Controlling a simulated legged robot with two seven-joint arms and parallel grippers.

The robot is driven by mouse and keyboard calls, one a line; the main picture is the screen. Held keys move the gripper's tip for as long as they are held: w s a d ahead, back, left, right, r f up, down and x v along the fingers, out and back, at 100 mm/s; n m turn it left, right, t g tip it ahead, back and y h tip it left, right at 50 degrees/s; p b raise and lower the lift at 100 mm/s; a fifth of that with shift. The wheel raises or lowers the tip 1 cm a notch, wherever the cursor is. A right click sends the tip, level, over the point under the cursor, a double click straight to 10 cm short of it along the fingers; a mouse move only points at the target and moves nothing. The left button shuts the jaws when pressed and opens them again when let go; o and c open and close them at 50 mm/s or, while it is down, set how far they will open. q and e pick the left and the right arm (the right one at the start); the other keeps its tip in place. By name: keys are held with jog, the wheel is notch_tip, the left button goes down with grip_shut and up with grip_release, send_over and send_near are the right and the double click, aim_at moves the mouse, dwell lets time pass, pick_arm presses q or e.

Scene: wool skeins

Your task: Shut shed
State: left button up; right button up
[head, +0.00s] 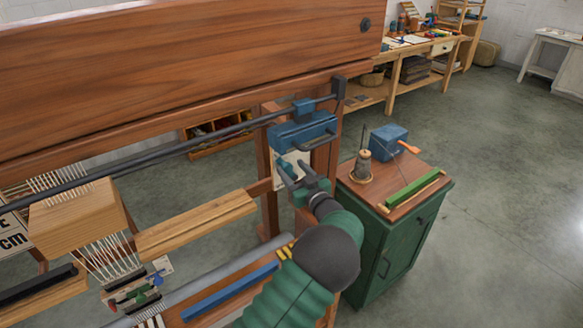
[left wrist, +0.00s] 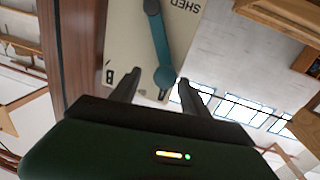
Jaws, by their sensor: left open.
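A cream plate marked SHED (left wrist: 185,30) is fixed to the wooden loom frame; it shows as a small pale patch in the head view. A teal lever (left wrist: 157,40) with a round knob (left wrist: 164,77) lies across the plate in the left wrist view. My left gripper (head: 294,168) is open at the plate. In the left wrist view its fingers (left wrist: 160,80) stand either side of the knob; I cannot tell whether they touch it. A dark mark is on the plate near one fingertip. My right gripper is out of view.
A blue box with a handle (head: 303,132) sits just above my left gripper on the loom. A dark rail (head: 210,135) runs across the loom. A green cabinet (head: 399,250) with a cone and blue device on top stands right.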

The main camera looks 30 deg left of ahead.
aim_at(287, 171)
pick_arm(q)
jog(key=a, duration=0.3)
jog(key=shift+w+f, duration=0.35)
jog(key=shift+w, duration=0.05)
jog(key=shift+a, duration=0.25)
jog(key=shift+c, duration=0.4)
jog(key=shift+d+r, duration=0.15)
jog(key=shift+d, duration=0.45)
jog(key=c, duration=0.7)
jog(key=shift+c, duration=1.4)
grip_shut()
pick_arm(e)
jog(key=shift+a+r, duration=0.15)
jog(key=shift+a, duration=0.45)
